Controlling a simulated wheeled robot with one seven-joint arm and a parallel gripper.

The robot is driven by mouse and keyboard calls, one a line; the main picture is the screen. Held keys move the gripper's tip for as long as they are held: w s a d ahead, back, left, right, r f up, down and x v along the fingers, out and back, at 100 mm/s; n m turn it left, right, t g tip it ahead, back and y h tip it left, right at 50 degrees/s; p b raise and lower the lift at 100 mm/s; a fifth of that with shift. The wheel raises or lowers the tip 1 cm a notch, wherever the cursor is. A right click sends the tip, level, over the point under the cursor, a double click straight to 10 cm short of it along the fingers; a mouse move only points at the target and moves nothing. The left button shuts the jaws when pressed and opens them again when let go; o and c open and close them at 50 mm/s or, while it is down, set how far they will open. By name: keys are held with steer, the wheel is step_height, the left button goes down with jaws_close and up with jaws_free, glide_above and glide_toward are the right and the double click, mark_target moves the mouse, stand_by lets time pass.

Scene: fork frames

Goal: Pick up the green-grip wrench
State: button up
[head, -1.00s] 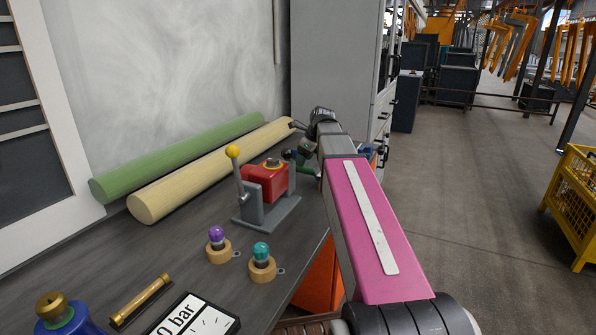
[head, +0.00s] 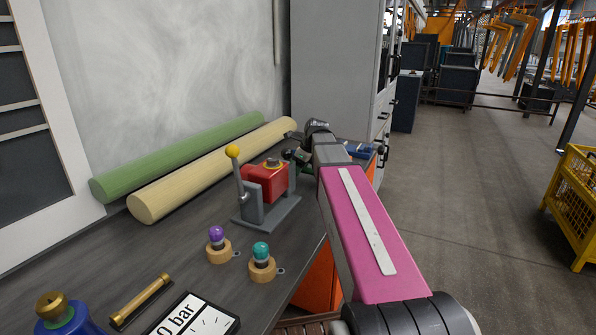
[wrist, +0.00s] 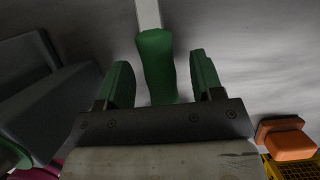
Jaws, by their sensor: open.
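The green-grip wrench (wrist: 157,66) shows in the wrist view, its thick green grip toward me and its pale metal shank running out of the top edge. My gripper (wrist: 160,60) is open, with one green finger on each side of the grip. A gap shows between the grip and each finger. The wrench's far end is out of the frame. In the head view my gripper is at the far end of the bench, mostly hidden behind my own arm, and I cannot make out the wrench there.
A red block in a grey lever fixture (head: 268,185) stands on the bench just left of my arm. A cream roll (head: 215,170) and a green roll (head: 180,158) lie along the wall. Purple-topped (head: 217,243) and teal-topped (head: 262,262) pieces stand nearer. Open floor lies right.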

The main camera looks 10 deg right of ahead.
steer(key=shift+f, duration=0.15)
jaws_close()
stand_by(0.4)
step_height(320, 180, up, 11)
steer(key=shift+f, duration=0.2)
stand_by(0.4)
steer(key=c, duration=0.7)
jaws_free()
jaws_close()
